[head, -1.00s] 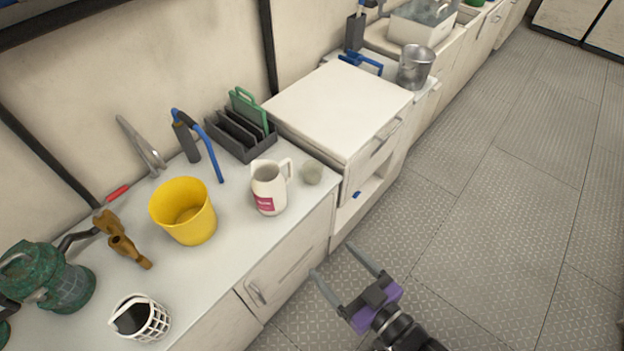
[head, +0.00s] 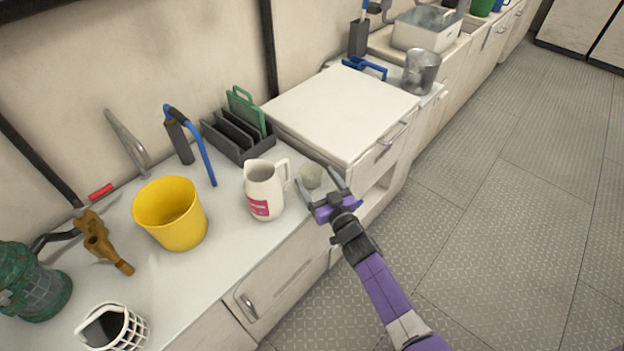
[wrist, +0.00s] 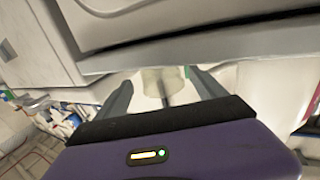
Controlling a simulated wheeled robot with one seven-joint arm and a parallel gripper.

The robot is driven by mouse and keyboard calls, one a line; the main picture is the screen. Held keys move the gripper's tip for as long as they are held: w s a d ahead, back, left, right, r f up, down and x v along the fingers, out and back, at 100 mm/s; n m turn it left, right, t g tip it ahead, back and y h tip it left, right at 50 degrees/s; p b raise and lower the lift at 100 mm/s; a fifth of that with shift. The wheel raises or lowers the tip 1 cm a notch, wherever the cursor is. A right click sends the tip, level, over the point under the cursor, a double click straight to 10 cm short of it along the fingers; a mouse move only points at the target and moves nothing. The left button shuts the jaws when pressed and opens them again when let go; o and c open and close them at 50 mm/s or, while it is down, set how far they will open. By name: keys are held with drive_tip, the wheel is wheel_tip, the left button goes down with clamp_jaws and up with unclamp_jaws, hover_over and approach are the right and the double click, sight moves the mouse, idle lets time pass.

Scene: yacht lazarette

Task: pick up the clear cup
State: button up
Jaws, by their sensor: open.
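The clear cup (head: 312,174) is a small, pale, see-through cup on the counter, between the white pitcher and the raised white cabinet. My gripper (head: 322,184) is open, with its two fingers reaching toward the cup from the front edge of the counter. In the wrist view the cup (wrist: 160,82) shows between the two fingertips (wrist: 163,84), partly cut off at the top by a grey edge. I cannot tell whether either finger touches it.
The white pitcher (head: 264,190) with a red label stands just left of the cup. The raised white cabinet (head: 345,108) is close on the right. A dark rack (head: 236,138) stands behind, and a yellow bucket (head: 171,214) is farther left. The floor on the right is clear.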

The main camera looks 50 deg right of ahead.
sight(308, 167)
drive_tip(key=b+x, duration=0.1)
drive_tip(key=x, duration=0.4)
drive_tip(key=shift+w, duration=0.4)
drive_tip(key=shift+c, duration=0.4)
drive_tip(key=c, duration=1.3)
drive_tip(key=shift+r, duration=0.15)
